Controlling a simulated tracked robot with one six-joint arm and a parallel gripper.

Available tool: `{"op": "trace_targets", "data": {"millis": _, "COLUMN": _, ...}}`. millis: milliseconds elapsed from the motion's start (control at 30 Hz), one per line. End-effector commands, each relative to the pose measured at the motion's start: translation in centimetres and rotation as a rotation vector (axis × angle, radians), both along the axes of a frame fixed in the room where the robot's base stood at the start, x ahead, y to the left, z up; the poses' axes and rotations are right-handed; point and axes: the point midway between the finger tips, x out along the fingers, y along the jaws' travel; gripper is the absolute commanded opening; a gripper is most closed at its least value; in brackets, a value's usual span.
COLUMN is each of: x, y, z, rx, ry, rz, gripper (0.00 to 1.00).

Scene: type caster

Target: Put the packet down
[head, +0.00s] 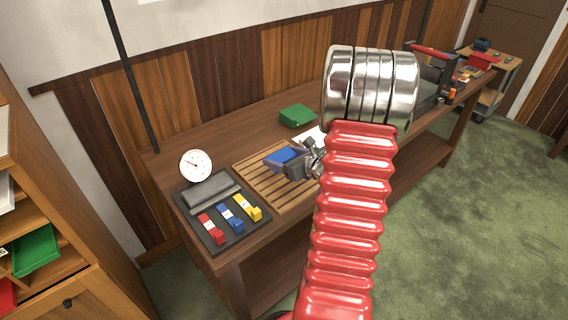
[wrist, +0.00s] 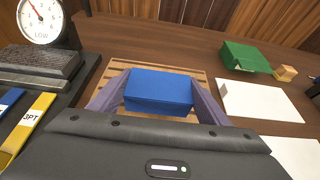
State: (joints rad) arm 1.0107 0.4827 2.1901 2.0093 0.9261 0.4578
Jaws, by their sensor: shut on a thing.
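The packet is a blue box-shaped block (wrist: 158,92), held between the two fingers of my gripper (wrist: 158,100) in the wrist view. In the head view the blue packet (head: 284,158) shows at the end of my gripper (head: 290,165), over the slatted wooden board (head: 250,167) on the workbench. The slats also show behind and around the packet in the wrist view (wrist: 118,70). My gripper is shut on the packet. I cannot tell whether the packet's underside touches the slats.
A dial gauge (head: 196,166) and a dark tray (head: 192,220) with red, blue and yellow pieces stand left of the slats. A green packet (head: 297,115) lies behind on the bench. White sheets (wrist: 258,100) lie right of the slats. My red arm hides part of the bench.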

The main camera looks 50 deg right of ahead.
Motion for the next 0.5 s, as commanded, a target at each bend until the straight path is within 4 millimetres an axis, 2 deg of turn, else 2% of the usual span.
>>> {"op": "trace_targets", "data": {"millis": 233, "x": 0.1, "y": 0.0, "z": -2.6, "rx": 0.001, "ry": -0.002, "rz": 0.001, "gripper": 0.26}}
{"op": "trace_targets", "data": {"millis": 500, "x": 0.1, "y": 0.0, "z": -3.1, "rx": 0.000, "ry": -0.003, "rz": 0.000, "gripper": 0.26}}
